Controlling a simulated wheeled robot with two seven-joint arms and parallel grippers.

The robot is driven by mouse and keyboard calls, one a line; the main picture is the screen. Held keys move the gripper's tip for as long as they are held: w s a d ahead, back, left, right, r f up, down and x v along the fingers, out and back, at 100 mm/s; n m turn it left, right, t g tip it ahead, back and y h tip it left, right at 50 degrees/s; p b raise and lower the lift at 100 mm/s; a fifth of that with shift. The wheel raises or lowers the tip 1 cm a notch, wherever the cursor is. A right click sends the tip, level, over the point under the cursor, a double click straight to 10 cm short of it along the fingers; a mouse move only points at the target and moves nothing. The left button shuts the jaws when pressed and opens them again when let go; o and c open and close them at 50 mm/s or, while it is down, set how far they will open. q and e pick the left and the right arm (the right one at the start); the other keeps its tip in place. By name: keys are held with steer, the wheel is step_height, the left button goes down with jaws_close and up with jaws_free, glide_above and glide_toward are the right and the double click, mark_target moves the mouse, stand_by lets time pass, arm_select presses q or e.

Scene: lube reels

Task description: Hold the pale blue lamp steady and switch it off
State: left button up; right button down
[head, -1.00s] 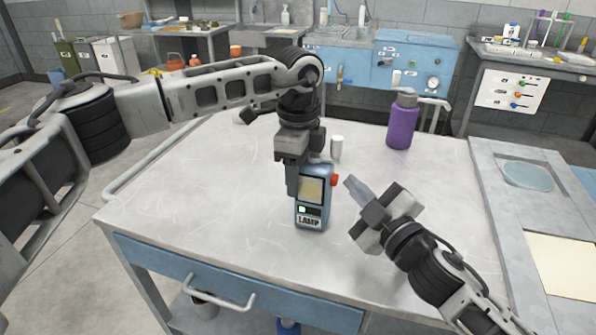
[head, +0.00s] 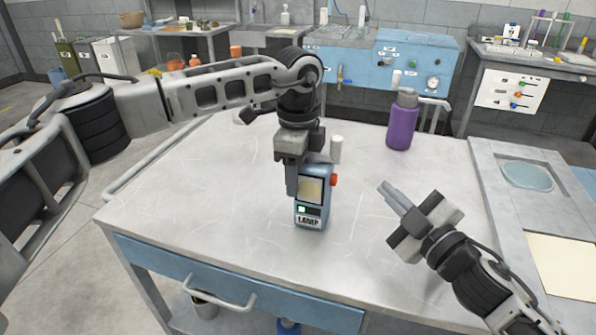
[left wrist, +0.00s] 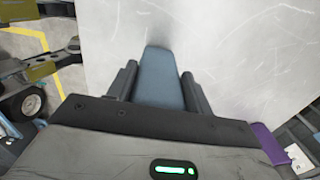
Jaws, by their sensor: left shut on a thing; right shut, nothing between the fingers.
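The pale blue lamp (head: 314,211) stands upright on the table, with a "LAMP" label, a small green-lit patch, a dull yellowish panel and a red button (head: 334,180) on its right side. My left gripper (head: 304,178) is shut on the lamp's upper part from above. In the left wrist view the lamp's blue top (left wrist: 160,80) sits between the two fingers. My right gripper (head: 390,191) is shut and empty, to the right of the lamp and apart from the red button, its fingers pointing up and left.
A purple bottle (head: 402,122) stands at the back right of the table (head: 190,190). A small white cylinder (head: 337,148) stands behind the lamp. A grey panelled unit (head: 490,190) adjoins on the right. The table's left and front are clear.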

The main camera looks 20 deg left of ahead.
arm_select(q)
steer(key=o, duration=1.3)
steer(key=shift+r, duration=0.1)
